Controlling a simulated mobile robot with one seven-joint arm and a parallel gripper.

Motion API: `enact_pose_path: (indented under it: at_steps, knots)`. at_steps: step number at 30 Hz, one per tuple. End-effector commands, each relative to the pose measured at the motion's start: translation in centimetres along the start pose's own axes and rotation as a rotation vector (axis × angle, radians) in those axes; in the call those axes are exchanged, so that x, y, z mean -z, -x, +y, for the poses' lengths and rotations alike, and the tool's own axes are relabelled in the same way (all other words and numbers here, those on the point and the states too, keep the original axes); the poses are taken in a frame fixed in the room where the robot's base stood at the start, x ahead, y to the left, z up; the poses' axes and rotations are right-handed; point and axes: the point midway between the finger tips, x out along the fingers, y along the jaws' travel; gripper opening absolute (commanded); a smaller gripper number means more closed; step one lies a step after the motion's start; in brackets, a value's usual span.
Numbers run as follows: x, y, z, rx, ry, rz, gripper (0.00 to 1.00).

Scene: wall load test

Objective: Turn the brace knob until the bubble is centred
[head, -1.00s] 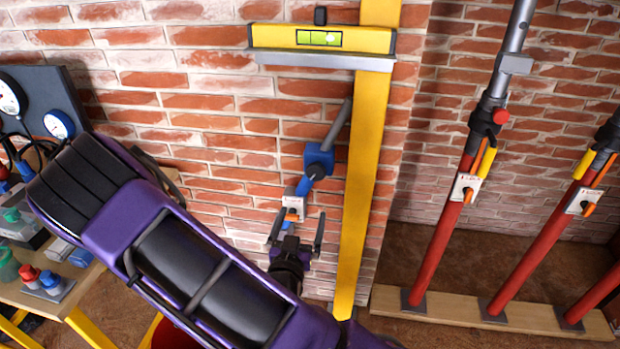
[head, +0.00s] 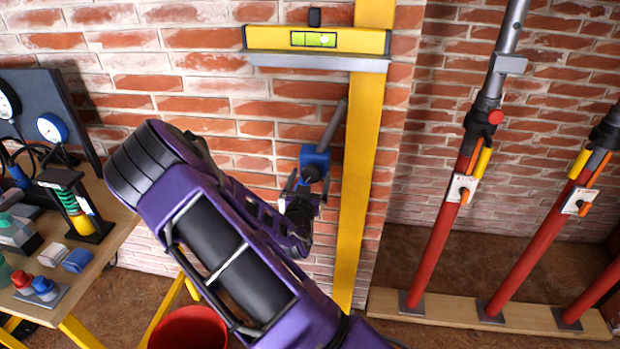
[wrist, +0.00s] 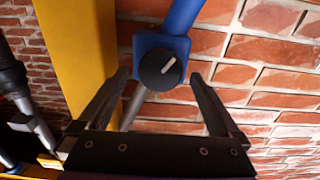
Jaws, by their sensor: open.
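The brace knob (wrist: 161,70) is round and black with a white pointer line tilted up to the right. It sits on a blue housing (head: 315,157) on the brace beside the yellow post (head: 362,150). My gripper (head: 306,184) is open, just below the housing in the head view. In the wrist view, my gripper's (wrist: 160,76) fingertips lie left and right of the knob with gaps; I cannot tell the depth between them. The yellow spirit level (head: 275,38) is across the post's top. Its green vial (head: 313,39) has a bright spot right of its middle, too small to read surely.
A workbench (head: 125,228) with gauges and parts stands at the left. Red props (head: 440,240) stand on a wooden plank (head: 390,303) to the right. The brick wall is close behind the brace.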

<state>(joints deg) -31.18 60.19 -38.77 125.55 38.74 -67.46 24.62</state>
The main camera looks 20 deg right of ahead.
Motion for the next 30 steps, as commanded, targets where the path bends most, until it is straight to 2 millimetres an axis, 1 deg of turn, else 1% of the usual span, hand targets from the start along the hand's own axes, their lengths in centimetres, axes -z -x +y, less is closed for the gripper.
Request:
enact_pose_path:
  at_steps: [6,7,11,12,14,15,17,18,21,30]
  knots:
    - [-0.01,-0.04,0.00,0.000,0.000,0.000,0.99]
    - [-0.01,-0.03,0.00,0.000,0.000,0.000,0.96]
    - [-0.02,-0.02,0.00,0.000,0.000,0.000,0.72]
    - [-0.02,-0.02,-0.01,0.000,0.000,0.000,0.65]
    - [-0.02,-0.01,-0.01,0.000,0.000,0.000,0.54]
    - [-0.02,-0.01,-0.01,0.000,0.000,0.000,0.47]
    - [-0.02,-0.01,-0.01,0.000,0.000,0.000,0.36]
    - [-0.02,-0.01,-0.01,0.000,0.000,0.000,0.29]
    - [-0.02,0.00,-0.01,0.000,0.000,0.000,0.14]
    - [-0.10,0.00,-0.05,0.001,0.049,0.000,0.14]
